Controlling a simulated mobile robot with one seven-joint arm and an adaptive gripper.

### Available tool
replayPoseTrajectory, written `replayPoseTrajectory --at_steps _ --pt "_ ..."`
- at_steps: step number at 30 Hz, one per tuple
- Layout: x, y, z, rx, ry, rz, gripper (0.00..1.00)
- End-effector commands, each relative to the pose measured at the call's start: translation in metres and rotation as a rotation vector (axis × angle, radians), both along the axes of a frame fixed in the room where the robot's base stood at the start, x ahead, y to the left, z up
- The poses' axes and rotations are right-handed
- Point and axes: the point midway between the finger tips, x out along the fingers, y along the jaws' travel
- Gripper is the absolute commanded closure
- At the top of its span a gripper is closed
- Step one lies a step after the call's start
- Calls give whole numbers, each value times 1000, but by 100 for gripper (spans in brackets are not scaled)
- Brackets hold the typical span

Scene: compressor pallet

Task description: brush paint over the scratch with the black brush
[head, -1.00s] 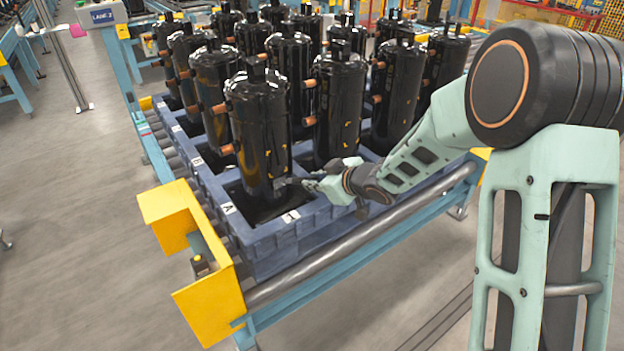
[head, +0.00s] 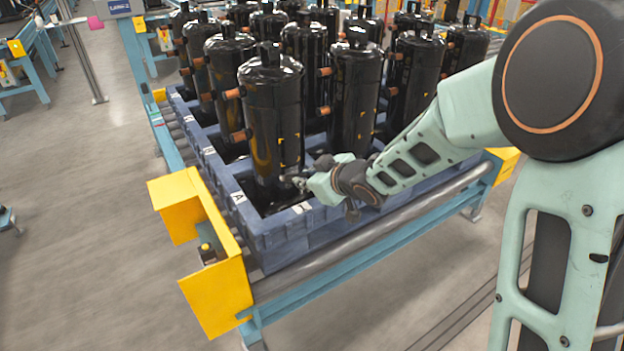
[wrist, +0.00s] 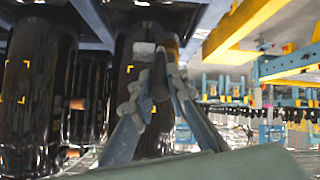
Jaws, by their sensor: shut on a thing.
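The front black compressor (head: 272,110) stands upright in a blue pallet (head: 330,222). My gripper (head: 301,184) is low at its right side, close to the glossy wall. In the wrist view, my gripper (wrist: 160,95) is shut on a dark, rounded thing, which looks like the black brush (wrist: 158,78). Its far end points toward the black compressor wall behind it; I cannot tell whether it touches. A pale patch (wrist: 143,48) shows on that wall just beyond the fingers. It may be the scratch, but the picture is too small to be sure.
Several more black compressors (head: 355,95) with copper stubs stand close behind and beside the front one. A yellow guard (head: 215,275) sits at the conveyor's near left corner. A grey roller (head: 380,243) runs along the front.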

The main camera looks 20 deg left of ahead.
Motion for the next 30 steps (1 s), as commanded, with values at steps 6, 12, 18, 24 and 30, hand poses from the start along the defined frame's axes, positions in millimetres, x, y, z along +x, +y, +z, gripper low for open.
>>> replayPoseTrajectory --at_steps 6,12,18,24,30 --pt "1 -1 12 0 0 -2 100" --pt "8 -6 11 -2 3 -3 100" --pt "22 -17 13 -1 1 -3 100" --pt "27 -21 11 0 0 -2 100" --pt "37 -30 13 1 0 -4 100"
